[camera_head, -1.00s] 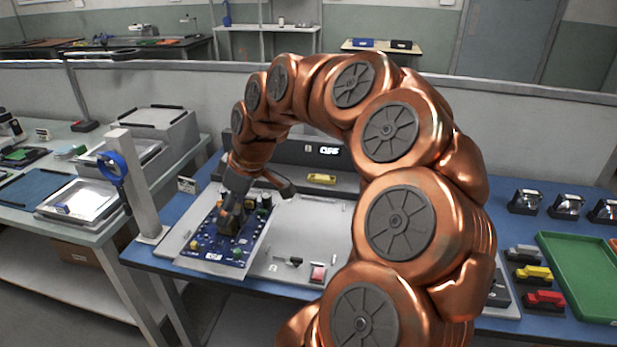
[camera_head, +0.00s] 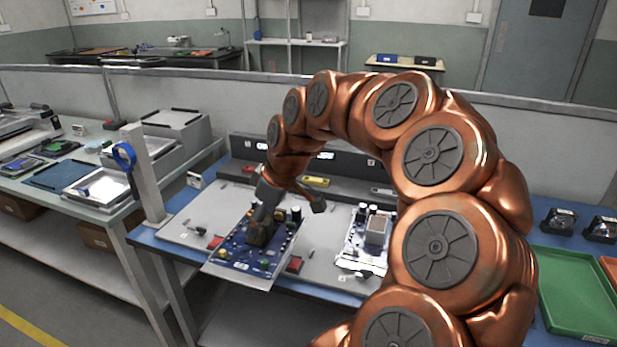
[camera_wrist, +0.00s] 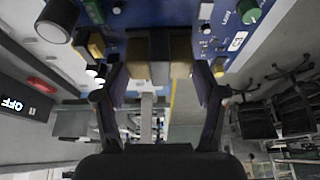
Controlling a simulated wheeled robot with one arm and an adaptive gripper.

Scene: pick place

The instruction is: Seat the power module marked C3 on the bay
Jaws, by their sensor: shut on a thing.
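The power module (camera_head: 278,250) is a blue circuit board with capacitors and coloured parts.
A second populated board (camera_head: 350,245) stands to the right, partly behind my arm. Red clips (camera_head: 215,243) sit on the panel. A dark rear housing (camera_head: 345,168) carries red, yellow and grey handles. A grey post (camera_head: 147,178) stands left. A green tray (camera_head: 570,290) is at right.

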